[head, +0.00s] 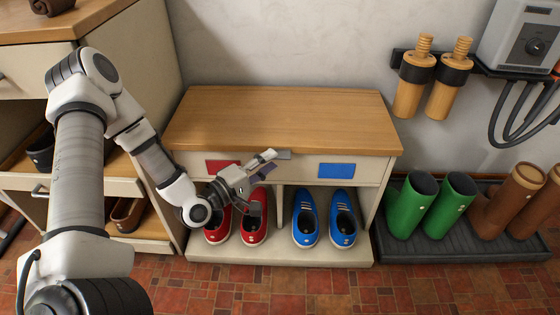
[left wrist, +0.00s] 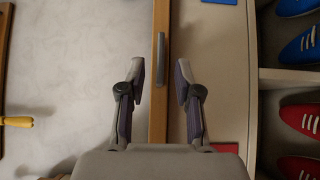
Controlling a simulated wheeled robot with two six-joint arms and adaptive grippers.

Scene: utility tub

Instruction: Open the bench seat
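The bench seat (head: 285,115) is a light wooden lid lying flat and closed on a cream bench. In the left wrist view its front edge is a narrow wooden strip (left wrist: 158,122), with a grey bar-shaped handle (left wrist: 161,58) on it. My left gripper (head: 267,162) is in front of this edge, near its middle. In the left wrist view its two fingers (left wrist: 161,76) are spread apart, one on each side of the strip and in line with the handle's lower end. I cannot tell whether they touch anything. My right gripper is not in view.
Red shoes (head: 252,223) and blue shoes (head: 324,219) stand in the bench's lower compartments. Green boots (head: 427,205) and brown boots stand on a dark tray (head: 400,246) at the right. A cabinet (head: 130,50) stands close on the left. Wall above the seat is bare.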

